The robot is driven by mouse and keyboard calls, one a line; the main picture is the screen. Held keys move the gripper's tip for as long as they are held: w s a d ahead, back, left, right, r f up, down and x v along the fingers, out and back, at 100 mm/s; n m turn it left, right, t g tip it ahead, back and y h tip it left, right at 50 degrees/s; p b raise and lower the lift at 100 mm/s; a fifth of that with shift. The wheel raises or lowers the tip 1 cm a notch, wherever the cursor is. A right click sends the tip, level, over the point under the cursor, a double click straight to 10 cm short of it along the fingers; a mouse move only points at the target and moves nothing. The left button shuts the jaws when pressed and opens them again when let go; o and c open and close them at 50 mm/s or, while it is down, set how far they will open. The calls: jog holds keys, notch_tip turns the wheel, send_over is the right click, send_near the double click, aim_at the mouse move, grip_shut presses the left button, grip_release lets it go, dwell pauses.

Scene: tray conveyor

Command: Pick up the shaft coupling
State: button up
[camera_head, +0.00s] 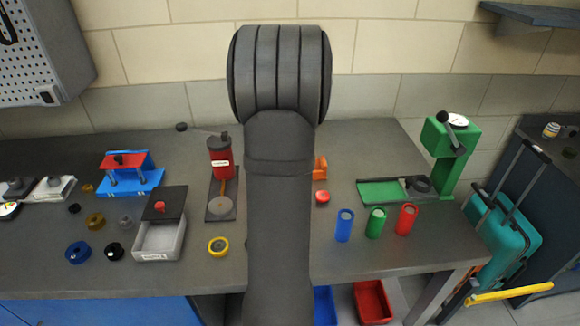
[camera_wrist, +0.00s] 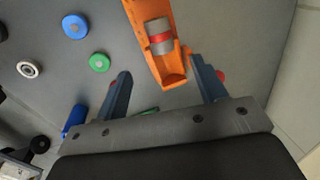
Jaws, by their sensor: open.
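What looks like the shaft coupling, a short grey cylinder with a red band (camera_wrist: 159,36), lies in an orange trough-like holder (camera_wrist: 172,72) in the wrist view. My gripper (camera_wrist: 159,68) is open and empty. Its two blue-grey fingers stand to either side of the holder's near end, and the cylinder is ahead of them, between their lines. I cannot tell the height of the fingers above the holder. In the head view my arm hides the gripper and the cylinder; only a bit of the orange holder (camera_head: 320,169) shows at its right.
In the wrist view, a blue disc (camera_wrist: 75,26), green disc (camera_wrist: 99,62) and white ring (camera_wrist: 28,69) lie left. In the head view, blue (camera_head: 344,226), green (camera_head: 376,223) and red (camera_head: 406,220) cylinders stand right; a red press (camera_head: 220,158) stands left of my arm.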

jog(key=f, duration=0.4)
jog(key=w+f, duration=0.1)
jog(key=f, duration=0.3)
jog(key=w+f, duration=0.1)
jog(key=f, duration=0.3)
jog(key=shift+r, duration=0.1)
jog(key=c, duration=1.2)
